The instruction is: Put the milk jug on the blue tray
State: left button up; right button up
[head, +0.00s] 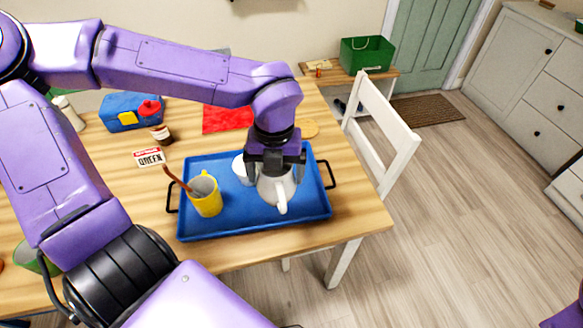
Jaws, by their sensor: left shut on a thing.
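The white milk jug (281,193) is over the right part of the blue tray (235,228), with its handle facing the front. My left gripper (275,172) comes down from above and is shut on the jug's upper part, hiding its rim. The jug looks upright; I cannot tell whether its base touches the tray. The blue tray lies on the wooden table and has dark handles at its left and right ends. My right gripper is not in view.
A yellow mug (206,197) with a brown stick in it and a white cup (240,168) partly behind my gripper stand on the tray. A small jar (162,136) and a card (149,157) lie behind it. A white chair (378,135) stands at the table's right.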

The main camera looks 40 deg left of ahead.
aim_at(286, 166)
pick_arm(q)
jog(key=w+f, duration=0.1)
jog(key=w+f+b, duration=0.1)
jog(key=w, duration=0.1)
jog(key=w+b, duration=0.1)
jog(key=shift+w+a+f, duration=0.15)
jog(key=shift+a+f, duration=0.1)
jog(key=shift+f, duration=0.15)
jog(key=w+f, duration=0.1)
jog(key=f, duration=0.1)
jog(key=w+f+p, duration=0.1)
jog(key=w+f, duration=0.1)
jog(key=f, duration=0.1)
jog(key=w+f, duration=0.1)
jog(key=f, duration=0.1)
jog(key=shift+w+a+f, duration=0.15)
jog(key=shift+w+f, duration=0.15)
jog(key=shift+f, duration=0.25)
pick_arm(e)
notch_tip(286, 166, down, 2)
pick_arm(q)
jog(key=shift+f, duration=0.1)
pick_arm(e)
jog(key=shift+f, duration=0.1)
pick_arm(q)
jog(key=o, duration=1.1)
notch_tip(286, 166, up, 12)
jog(key=shift+r, duration=0.2)
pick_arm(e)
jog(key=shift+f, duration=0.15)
